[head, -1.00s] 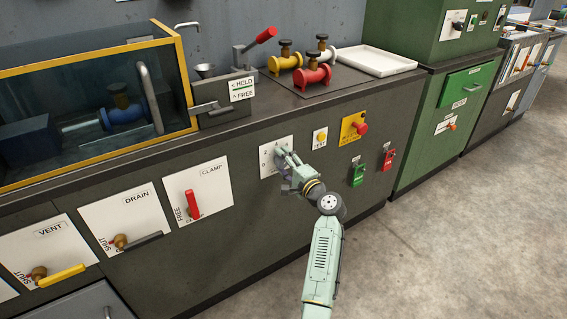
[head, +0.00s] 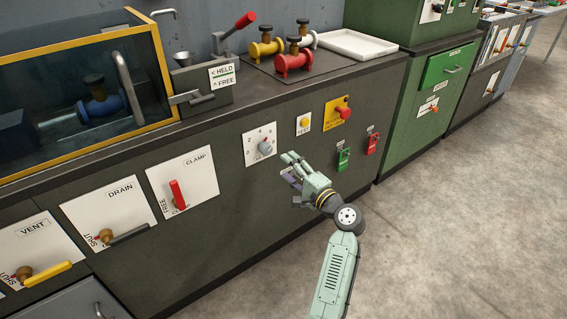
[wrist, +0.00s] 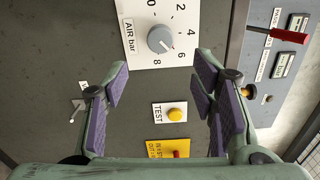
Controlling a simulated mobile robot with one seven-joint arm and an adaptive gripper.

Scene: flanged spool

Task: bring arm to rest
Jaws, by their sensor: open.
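My gripper (head: 288,168) is open and empty in front of the dark cabinet face, below and to the right of the air dial (head: 264,147) in the head view. A gap shows between gripper and dial. In the wrist view the purple-padded fingers (wrist: 160,100) are spread wide with nothing between them. The grey knob of the air dial (wrist: 161,39) shows beyond the fingertips, on a white plate marked "AIR bar". The yellow test button (wrist: 176,114) shows between the fingers.
The red stop button (head: 343,112) and the green (head: 343,158) and red (head: 372,144) tags are on the panel to the right. The clamp lever (head: 177,194) is at left. Flanged spools (head: 294,62) stand on the bench top. Open floor (head: 450,220) lies at right.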

